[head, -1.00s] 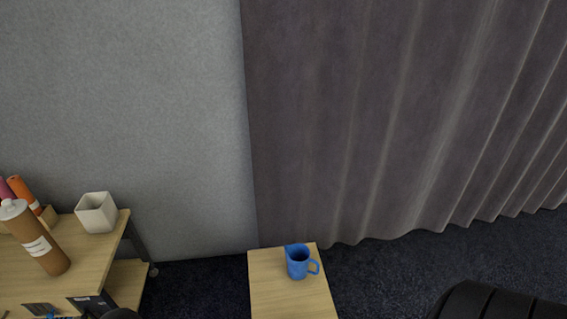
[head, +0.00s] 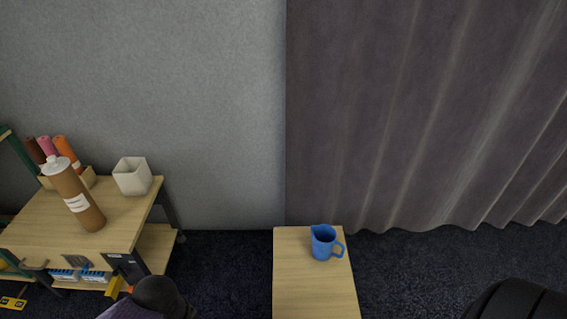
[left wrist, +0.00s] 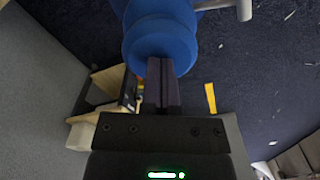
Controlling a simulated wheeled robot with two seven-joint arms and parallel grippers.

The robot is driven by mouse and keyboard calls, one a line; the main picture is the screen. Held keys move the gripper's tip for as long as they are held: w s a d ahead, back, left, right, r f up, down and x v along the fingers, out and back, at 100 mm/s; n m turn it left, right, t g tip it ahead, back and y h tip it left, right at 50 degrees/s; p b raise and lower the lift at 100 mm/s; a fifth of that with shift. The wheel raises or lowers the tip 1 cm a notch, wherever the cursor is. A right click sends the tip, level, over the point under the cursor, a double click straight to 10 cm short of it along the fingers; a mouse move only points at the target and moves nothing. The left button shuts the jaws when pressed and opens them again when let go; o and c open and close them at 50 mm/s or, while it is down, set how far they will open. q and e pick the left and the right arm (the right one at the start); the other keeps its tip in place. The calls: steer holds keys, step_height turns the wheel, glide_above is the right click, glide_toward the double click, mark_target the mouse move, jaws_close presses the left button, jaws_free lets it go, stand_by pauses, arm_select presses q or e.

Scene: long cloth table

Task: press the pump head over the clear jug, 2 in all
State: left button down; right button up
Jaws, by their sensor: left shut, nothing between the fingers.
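My left gripper (left wrist: 163,84) shows in the left wrist view with its two dark fingers together and nothing between them. Just past the fingertips is a large blue rounded body (left wrist: 160,42) with stepped rings. A pale bar (left wrist: 243,10) shows beside it at the top edge; I cannot tell whether these belong to the pump. I cannot tell whether the fingers touch the blue body. No clear jug can be made out in either view. A blue jug (head: 323,244) with a handle stands upright on a small wooden table in the head view. My right gripper is not in view.
The wooden table (head: 310,285) stands alone on dark carpet. At left, a wooden shelf unit (head: 120,222) carries a brown bottle (head: 76,196) with a white cap, a cream cup (head: 132,177) and coloured rolls (head: 66,155). A grey wall and curtain stand behind.

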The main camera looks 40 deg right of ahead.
arm_select(q)
steer(key=shift+f+b, duration=0.35)
steer(key=shift+f, duration=0.8)
steer(key=shift+r, duration=0.4)
step_height(320, 180, up, 3)
steer(key=p, duration=0.3)
steer(key=shift+r+p, duration=0.75)
steer(key=shift+r, duration=0.05)
steer(key=shift+f, duration=0.15)
